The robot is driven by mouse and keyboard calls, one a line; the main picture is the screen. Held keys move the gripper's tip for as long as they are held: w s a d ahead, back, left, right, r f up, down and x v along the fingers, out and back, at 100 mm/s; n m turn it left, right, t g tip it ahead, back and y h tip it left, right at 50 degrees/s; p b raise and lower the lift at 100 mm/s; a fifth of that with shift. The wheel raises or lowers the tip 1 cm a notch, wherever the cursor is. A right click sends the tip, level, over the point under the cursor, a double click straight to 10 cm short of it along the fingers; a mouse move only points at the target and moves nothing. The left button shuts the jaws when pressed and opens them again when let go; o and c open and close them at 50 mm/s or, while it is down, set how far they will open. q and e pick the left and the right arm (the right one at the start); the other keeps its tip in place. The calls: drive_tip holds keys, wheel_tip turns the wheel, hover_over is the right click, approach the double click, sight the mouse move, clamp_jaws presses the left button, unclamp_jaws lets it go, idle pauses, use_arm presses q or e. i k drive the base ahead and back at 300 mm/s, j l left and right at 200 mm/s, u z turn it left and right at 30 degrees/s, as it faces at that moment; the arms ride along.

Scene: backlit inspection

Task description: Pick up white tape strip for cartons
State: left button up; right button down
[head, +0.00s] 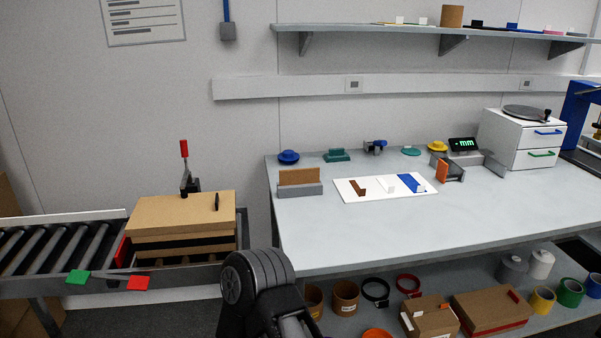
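A white backing panel (345,194) lies on the light workbench. On it sit a brown strip (358,187), a small white piece (388,186) that looks like the white tape strip, and a blue strip (411,183). The white strip is hard to tell from the panel; it lies between the brown and blue strips. A dark part of my arm (262,290) rises at the bottom, left of the bench's front edge and well apart from the panel. I see no gripper fingers on it, and no other arm shows.
A lidded carton (185,215) stands on the roller conveyor (55,248) at left. A grey holder (300,190) with a brown board stands left of the panel. A white drawer unit (520,140) is at back right. The bench front (400,235) is clear. Tape rolls (570,292) lie below.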

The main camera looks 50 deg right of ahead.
sight(389, 190)
drive_tip(key=z, duration=2.1)
